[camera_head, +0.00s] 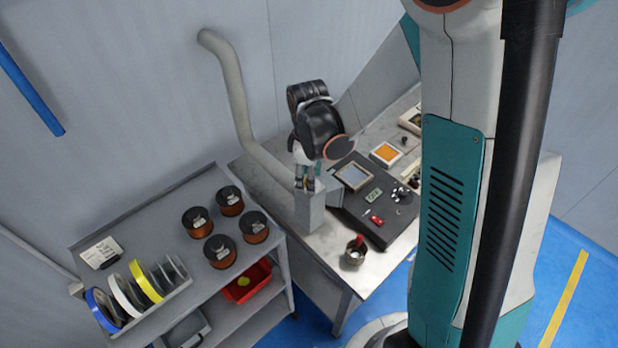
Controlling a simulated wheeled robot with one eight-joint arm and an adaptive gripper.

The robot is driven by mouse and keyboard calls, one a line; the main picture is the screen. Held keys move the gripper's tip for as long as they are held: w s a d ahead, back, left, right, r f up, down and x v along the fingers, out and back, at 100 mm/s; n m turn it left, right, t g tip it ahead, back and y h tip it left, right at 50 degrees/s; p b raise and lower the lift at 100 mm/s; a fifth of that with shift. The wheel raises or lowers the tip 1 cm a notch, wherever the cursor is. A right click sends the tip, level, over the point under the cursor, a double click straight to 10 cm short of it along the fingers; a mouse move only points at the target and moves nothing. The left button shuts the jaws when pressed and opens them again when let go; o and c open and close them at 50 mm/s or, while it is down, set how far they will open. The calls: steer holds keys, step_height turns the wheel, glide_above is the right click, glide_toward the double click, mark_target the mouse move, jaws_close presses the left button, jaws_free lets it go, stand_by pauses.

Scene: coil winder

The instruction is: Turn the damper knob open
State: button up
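A grey box (309,212) stands on the left part of the workbench, where a thick grey duct (232,88) comes down from the wall and runs into it. My gripper (308,185) points down at the top of this box, right above or touching it. A small brass-coloured bit shows between the fingers and may be the damper knob, but it is too small to tell. The knob's shape and angle are hidden by my gripper. I cannot see whether the fingers are closed on it.
A black machine (352,177) with a screen and a red switch (376,218) stands close right of the box. A metal cup (355,252) stands at the bench's front. A shelf (165,232) at left holds copper spools (221,250) and tape rolls (145,281).

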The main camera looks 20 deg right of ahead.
steer(key=shift+f, duration=0.25)
jaws_close()
